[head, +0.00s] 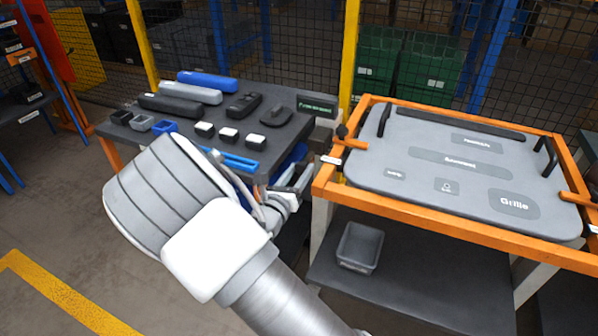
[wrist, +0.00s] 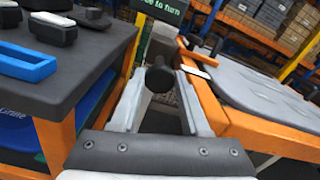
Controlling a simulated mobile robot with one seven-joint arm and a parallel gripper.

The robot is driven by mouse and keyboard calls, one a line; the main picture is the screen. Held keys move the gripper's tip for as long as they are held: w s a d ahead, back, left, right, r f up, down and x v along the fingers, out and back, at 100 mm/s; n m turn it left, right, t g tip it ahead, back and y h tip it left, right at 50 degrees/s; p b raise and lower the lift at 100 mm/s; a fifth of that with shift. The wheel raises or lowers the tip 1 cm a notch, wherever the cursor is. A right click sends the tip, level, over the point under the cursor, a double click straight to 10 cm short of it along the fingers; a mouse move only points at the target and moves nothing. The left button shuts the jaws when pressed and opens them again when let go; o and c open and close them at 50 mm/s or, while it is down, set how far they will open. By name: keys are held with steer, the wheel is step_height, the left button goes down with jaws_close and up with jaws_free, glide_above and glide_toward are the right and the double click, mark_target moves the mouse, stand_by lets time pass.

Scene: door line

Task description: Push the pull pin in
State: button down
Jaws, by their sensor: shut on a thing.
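The pull pin (wrist: 159,76) shows in the wrist view as a round black knob between my fingertips. My gripper (wrist: 162,82) is shut on it, with a pale finger on either side. In the head view my gripper (head: 302,182) is in the gap between the dark bench and the orange-framed cart. The pin cannot be made out there, and how far it is in cannot be told.
The dark bench (head: 285,140) on the left carries several blocks and trays. The orange cart (head: 420,222) with a grey panel (head: 400,150) stands close on the right. A dark sign with green text (head: 317,106) stands behind the gap. A grey bin (head: 360,248) sits on the lower shelf.

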stand_by(0.4)
steer(key=shift+x, duration=1.65)
steer(key=c, duration=0.7)
jaws_free()
steer(key=shift+w, duration=0.1)
steer(key=shift+o, duration=0.2)
steer(key=p+v, duration=0.1)
steer(key=v, duration=1.6)
steer(key=shift+s+p, duration=0.2)
steer(key=shift+p, duration=0.15)
steer(key=shift+r, duration=0.1)
